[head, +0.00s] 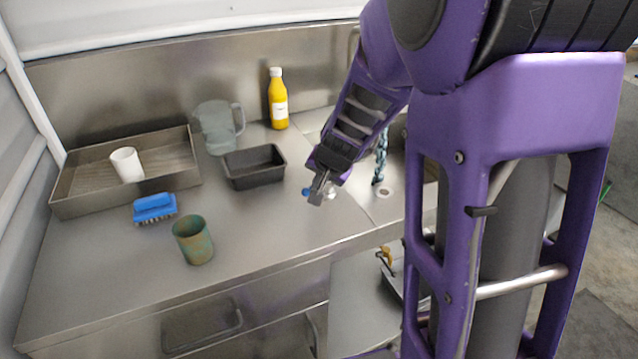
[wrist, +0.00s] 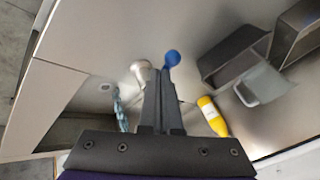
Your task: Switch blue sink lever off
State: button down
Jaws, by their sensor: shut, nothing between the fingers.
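The blue sink lever (wrist: 172,58) has a round blue knob, just beyond and slightly right of my fingertips in the wrist view. A bit of blue (head: 305,192) shows left of my gripper in the head view. A pale metal fitting (wrist: 141,68) sits left of the fingertips in the wrist view. My gripper (head: 318,194) is shut and empty, pointing down near the lever; its fingers (wrist: 160,78) are together. I cannot tell whether they touch the lever. My gripper hides part of the lever in the head view.
A twisted bluish strand (head: 381,155) hangs above the sink drain (head: 384,192). On the counter are a black tin (head: 254,167), clear jug (head: 218,130), yellow bottle (head: 278,102), blue brush (head: 155,207), greenish cup (head: 193,240) and metal tray (head: 82,196) holding a white cup (head: 127,164).

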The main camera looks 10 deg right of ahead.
jog(key=shift+w+a, duration=0.5)
jog(key=shift+a, duration=0.3)
jog(key=shift+w+a+p, duration=0.3)
jog(key=shift+w+p, duration=0.05)
jog(key=shift+w, duration=0.15)
